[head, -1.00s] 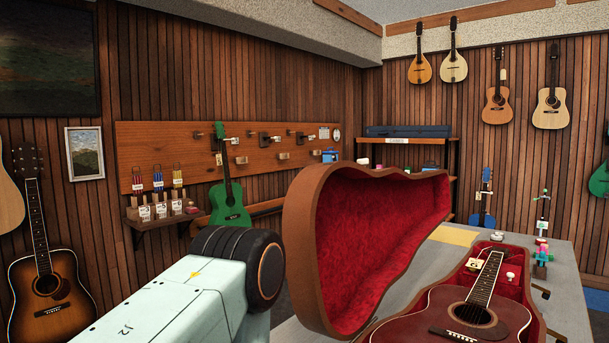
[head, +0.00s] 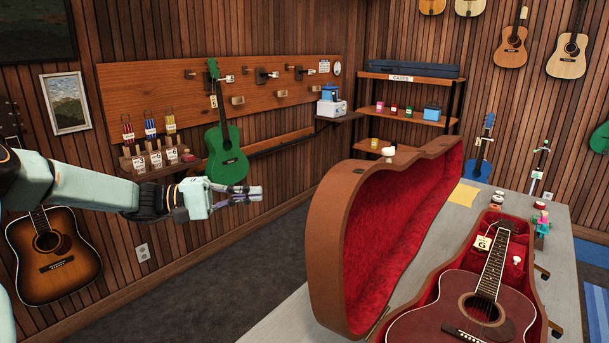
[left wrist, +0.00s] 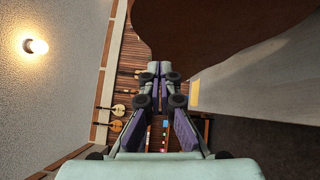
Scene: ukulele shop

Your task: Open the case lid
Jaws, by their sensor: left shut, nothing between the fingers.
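The brown guitar case lid (head: 345,215) stands raised in the head view, its red lining facing right. The case's red-lined body (head: 536,262) lies on the grey table and holds a dark red guitar (head: 466,318). My left gripper (head: 258,196) is left of the lid, apart from it, with its fingers together and nothing between them. In the left wrist view the closed fingers (left wrist: 160,68) point ahead, and a brown curved shape, which looks like the lid (left wrist: 210,35), fills the upper right. My right gripper is not in view.
The grey table (head: 290,318) has small items near its right side, including a pink and teal figure (head: 542,226). A green ukulele (head: 226,150) hangs on the wall board behind my left gripper. Open floor lies between wall and table.

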